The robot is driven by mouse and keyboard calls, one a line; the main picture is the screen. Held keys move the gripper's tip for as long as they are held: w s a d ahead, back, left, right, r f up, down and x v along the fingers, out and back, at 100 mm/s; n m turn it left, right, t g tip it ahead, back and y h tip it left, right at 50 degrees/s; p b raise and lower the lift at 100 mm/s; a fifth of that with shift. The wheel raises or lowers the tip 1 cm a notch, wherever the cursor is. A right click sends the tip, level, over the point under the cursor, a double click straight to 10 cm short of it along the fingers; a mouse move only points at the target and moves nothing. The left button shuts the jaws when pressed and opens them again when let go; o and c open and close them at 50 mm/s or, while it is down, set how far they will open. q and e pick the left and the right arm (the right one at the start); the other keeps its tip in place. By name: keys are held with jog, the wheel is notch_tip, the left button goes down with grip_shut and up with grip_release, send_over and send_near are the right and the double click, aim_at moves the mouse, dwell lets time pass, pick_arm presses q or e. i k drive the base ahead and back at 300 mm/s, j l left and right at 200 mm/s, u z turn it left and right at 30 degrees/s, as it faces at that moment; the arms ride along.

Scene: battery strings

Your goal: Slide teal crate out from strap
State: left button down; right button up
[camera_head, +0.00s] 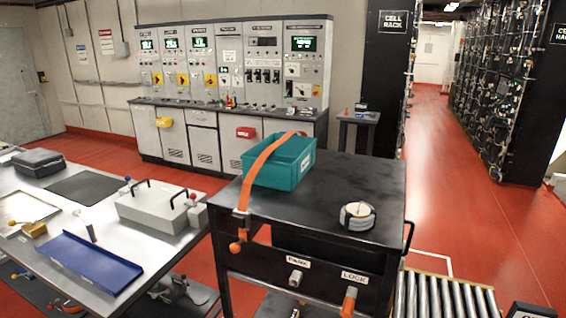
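The teal crate (290,166) is an open-topped box with a white label, sitting on the back left part of the black cart top (370,190). An orange strap (255,172) runs over the crate's left part, from its far rim down to a buckle at the cart's front left edge. The strap lies across the crate's open top. An orange knob (236,247) sits below the strap's buckle. Neither of my grippers shows in the head view.
A round white and black item (357,216) stands on the cart's right part. A steel table with a grey case (155,208) and blue tray (90,262) is at left. A roller conveyor (440,296) is at lower right. Control cabinets (235,70) stand behind. Red floor is free at right.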

aim_at(285, 166)
jog(key=i+j+z, duration=0.15)
jog(key=z, duration=0.3)
jog(key=i+j+z, duration=0.1)
jog(key=j+z, duration=0.3)
jog(key=i+j+z, duration=0.1)
jog(key=z, duration=0.35)
